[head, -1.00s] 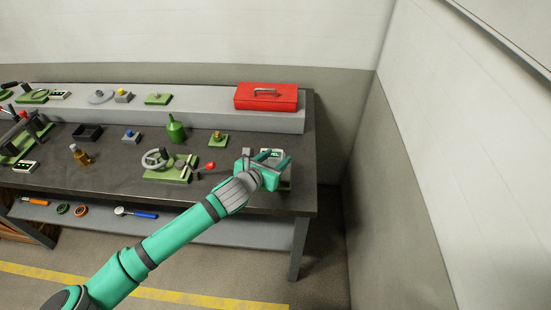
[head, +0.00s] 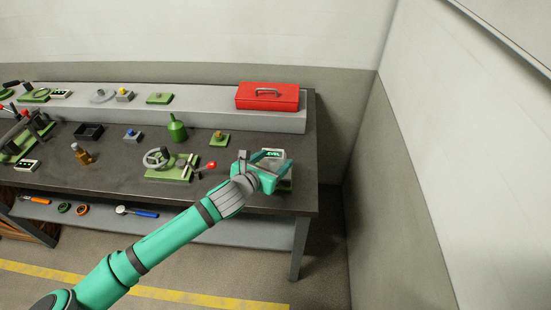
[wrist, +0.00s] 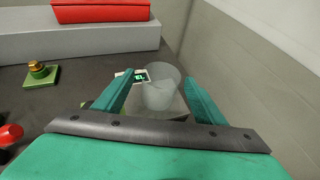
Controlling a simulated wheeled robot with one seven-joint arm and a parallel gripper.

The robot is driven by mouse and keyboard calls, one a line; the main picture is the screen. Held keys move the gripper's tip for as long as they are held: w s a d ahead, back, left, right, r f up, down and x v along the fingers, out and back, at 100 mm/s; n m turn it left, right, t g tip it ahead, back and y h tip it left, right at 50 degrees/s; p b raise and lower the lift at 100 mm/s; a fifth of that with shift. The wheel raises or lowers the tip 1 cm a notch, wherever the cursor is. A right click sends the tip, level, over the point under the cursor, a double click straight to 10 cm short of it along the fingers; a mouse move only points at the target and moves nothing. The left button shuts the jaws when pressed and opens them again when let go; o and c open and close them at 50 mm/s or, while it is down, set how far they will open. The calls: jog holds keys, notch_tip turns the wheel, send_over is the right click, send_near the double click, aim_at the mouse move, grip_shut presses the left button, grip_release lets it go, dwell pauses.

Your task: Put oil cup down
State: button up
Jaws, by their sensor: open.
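A translucent grey cup, which looks like the oil cup (wrist: 160,93), stands between the fingers of my gripper (wrist: 158,79) in the wrist view. My gripper is open, with a finger on either side of the cup and a visible gap at the right finger. The cup is over a pale plate (wrist: 179,107). A white card with a green display (wrist: 133,77) is just behind and left of it. In the head view my gripper (head: 266,162) is over the bench's right end. The cup is hard to make out there, and its base is partly hidden.
A red toolbox (head: 267,97) sits on the grey raised shelf (head: 210,116) behind. A brass fitting on a green base (head: 219,139) and a handwheel unit with a red knob (head: 170,165) stand left of my gripper. The wall is close on the right.

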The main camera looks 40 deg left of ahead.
jog(key=v, duration=1)
jog(key=shift+f, duration=0.1)
